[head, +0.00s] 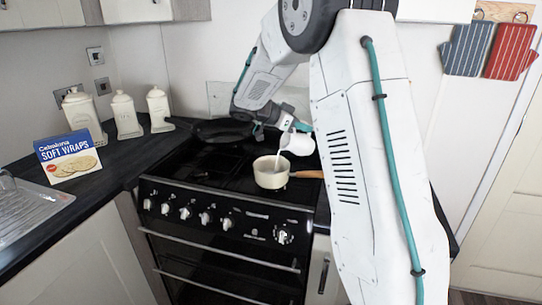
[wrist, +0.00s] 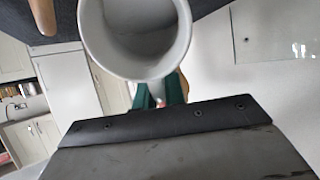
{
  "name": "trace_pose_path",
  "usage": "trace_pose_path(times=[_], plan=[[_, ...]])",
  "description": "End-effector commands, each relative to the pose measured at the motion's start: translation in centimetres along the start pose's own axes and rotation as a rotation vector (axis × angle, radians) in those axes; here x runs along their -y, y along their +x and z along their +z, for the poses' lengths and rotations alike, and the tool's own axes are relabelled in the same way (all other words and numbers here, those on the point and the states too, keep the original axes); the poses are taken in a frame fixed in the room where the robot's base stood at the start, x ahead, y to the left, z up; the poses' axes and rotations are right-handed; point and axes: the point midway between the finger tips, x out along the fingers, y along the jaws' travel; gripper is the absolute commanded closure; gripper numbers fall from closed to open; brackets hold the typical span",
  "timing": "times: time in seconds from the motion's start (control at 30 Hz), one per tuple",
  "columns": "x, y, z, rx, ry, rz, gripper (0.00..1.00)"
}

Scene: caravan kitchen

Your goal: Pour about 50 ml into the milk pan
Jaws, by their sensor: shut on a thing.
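The cream milk pan (head: 270,180) stands on the black stove, its wooden handle pointing right. A white jug (head: 300,144) is tilted above the pan's right side, apart from it. A thin white stream (head: 278,163) runs from the jug down into the pan. My gripper (head: 288,124) is shut on the jug. In the wrist view the jug's round mouth (wrist: 135,72) is at the top, and the green fingers of my gripper (wrist: 163,95) show below it. The pan's wooden handle (wrist: 45,16) shows at the top left there. The level inside the pan is hard to see.
A dark frying pan (head: 222,131) sits at the back left of the stove (head: 165,170). Three white canisters (head: 125,117) and a soft wraps box (head: 70,157) stand on the left counter by the sink (head: 30,210). Oven mitts (head: 467,50) hang at the right.

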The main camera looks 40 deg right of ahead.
Motion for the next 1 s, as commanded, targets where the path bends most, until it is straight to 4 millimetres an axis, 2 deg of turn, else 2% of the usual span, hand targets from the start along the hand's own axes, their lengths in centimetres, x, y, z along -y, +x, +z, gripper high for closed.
trace_pose_path(times=[1.0], plan=[[-0.09,-0.43,-0.37,-0.075,0.002,0.003,1.00]])
